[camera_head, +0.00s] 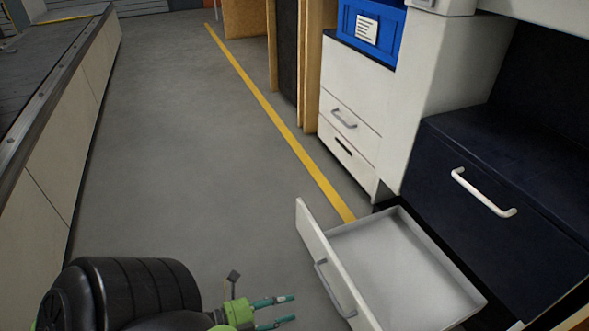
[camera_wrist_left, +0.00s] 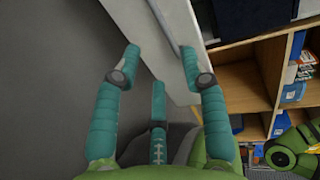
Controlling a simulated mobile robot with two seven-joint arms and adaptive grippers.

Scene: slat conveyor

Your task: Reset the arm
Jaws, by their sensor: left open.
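My left gripper (camera_head: 284,311) is at the bottom of the head view, its teal fingers spread and empty. It is low over the floor, left of the front of an open white drawer (camera_head: 400,265). The drawer's grey handle (camera_head: 334,288) is to the right of the fingertips, apart from them in this view. In the left wrist view, the open fingers (camera_wrist_left: 157,62) show with a white panel (camera_wrist_left: 172,40) beyond and partly between them. Nothing is held. My right gripper is not in the head view.
A dark cabinet (camera_head: 490,180) with a white handle stands right of the drawer. White drawers (camera_head: 350,130) carry a blue bin (camera_head: 368,32). A conveyor (camera_head: 60,110) runs along the left. Grey floor (camera_head: 190,150) with a yellow line is clear between. Wooden shelves (camera_wrist_left: 258,80) show in the wrist view.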

